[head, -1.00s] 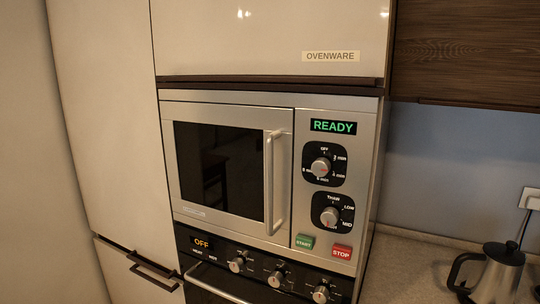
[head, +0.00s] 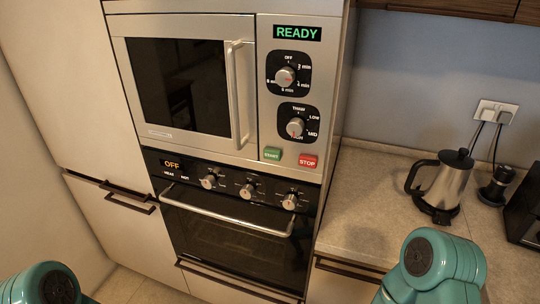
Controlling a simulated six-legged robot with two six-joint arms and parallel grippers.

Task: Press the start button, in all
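The green START button (head: 272,154) is on the lower right panel of the microwave (head: 245,100), left of the red STOP button (head: 308,161). The microwave door is shut and its display (head: 297,33) reads READY. The upper dial (head: 285,77) has minute marks. The lower dial (head: 295,127) has power marks such as LOW and MID. Teal parts of my two arms show at the bottom left and bottom right, well below and apart from the button. Neither gripper is in view.
An oven (head: 235,240) with a long handle and several knobs is below the microwave; its display reads OFF. A counter (head: 365,190) to the right bears a metal kettle (head: 445,182). A wall socket (head: 495,112) with plugs is behind.

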